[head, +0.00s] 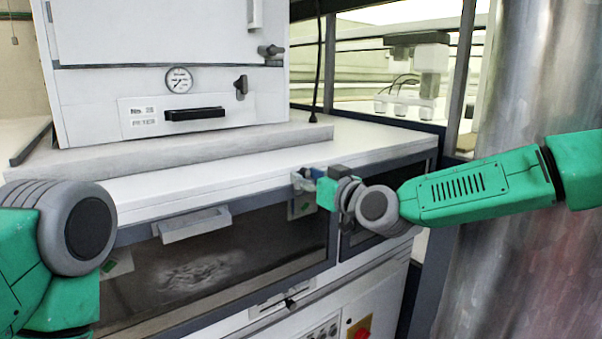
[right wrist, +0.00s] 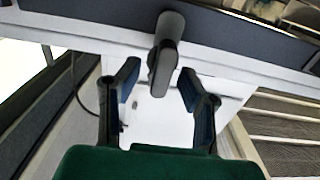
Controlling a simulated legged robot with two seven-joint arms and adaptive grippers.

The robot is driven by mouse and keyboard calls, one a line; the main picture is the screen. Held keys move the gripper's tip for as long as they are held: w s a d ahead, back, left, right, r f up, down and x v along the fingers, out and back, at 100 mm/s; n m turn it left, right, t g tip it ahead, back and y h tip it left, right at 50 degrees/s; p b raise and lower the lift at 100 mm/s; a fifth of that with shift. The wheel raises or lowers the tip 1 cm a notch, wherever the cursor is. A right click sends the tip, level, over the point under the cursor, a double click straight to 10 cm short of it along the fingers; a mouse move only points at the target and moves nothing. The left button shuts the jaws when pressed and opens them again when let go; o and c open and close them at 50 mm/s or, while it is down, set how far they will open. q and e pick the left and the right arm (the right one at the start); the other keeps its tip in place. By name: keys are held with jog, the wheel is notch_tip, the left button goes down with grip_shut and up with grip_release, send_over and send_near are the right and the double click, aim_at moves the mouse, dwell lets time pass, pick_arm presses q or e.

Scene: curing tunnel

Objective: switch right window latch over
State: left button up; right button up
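The right window latch shows in the right wrist view as a dark grey, rounded handle (right wrist: 165,48) on the dark window frame (right wrist: 220,32). My right gripper (right wrist: 158,78) is open, with its two dark fingers apart. The latch's free end points towards the gap between the fingertips, and I see no finger closed on it. In the head view my right gripper (head: 312,180) is at the right end of the large dark window (head: 250,250). There it hides most of the latch. My left arm shows at the left edge of the head view, but its gripper is out of view.
A white oven-like box with a gauge (head: 179,80) and a dark handle (head: 194,114) stands on the white top. A tray-like handle (head: 193,225) juts from the window. A red switch (head: 360,328) is low on the cabinet. A shiny metal column (head: 510,250) stands at right.

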jog(key=shift+w, duration=0.15)
jog(key=shift+a, duration=0.2)
jog(key=shift+c, duration=0.3)
jog(key=shift+a, duration=0.2)
grip_shut()
